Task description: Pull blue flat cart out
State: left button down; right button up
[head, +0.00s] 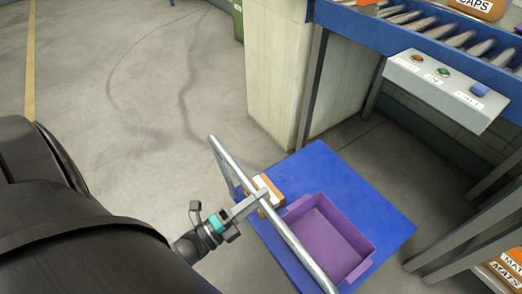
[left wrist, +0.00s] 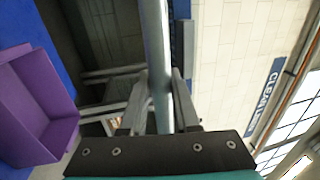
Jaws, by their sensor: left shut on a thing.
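The blue flat cart (head: 372,199) stands on the floor in the lower middle of the head view, with a grey metal push handle (head: 299,250) along its near left side. My left gripper (head: 262,197) is shut on the handle bar. In the left wrist view the handle bar (left wrist: 157,60) runs between the two fingers of my left gripper (left wrist: 158,100). A purple open bin (head: 327,232) sits on the cart and looks empty; it also shows in the left wrist view (left wrist: 40,100). A small orange and white box (head: 268,186) lies beside it, partly hidden by the handle. My right gripper is not in view.
A roller conveyor (head: 440,35) with a grey button panel (head: 445,88) stands at upper right, its legs close to the cart. A pale pillar (head: 290,75) stands behind the cart. The floor (head: 130,100) at left is clear.

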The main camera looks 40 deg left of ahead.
pick_arm(q)
jog(key=c, duration=0.7)
grip_release()
jog(key=shift+o, duration=0.2)
jog(key=shift+s, duration=0.1)
jog(key=v, duration=1.5)
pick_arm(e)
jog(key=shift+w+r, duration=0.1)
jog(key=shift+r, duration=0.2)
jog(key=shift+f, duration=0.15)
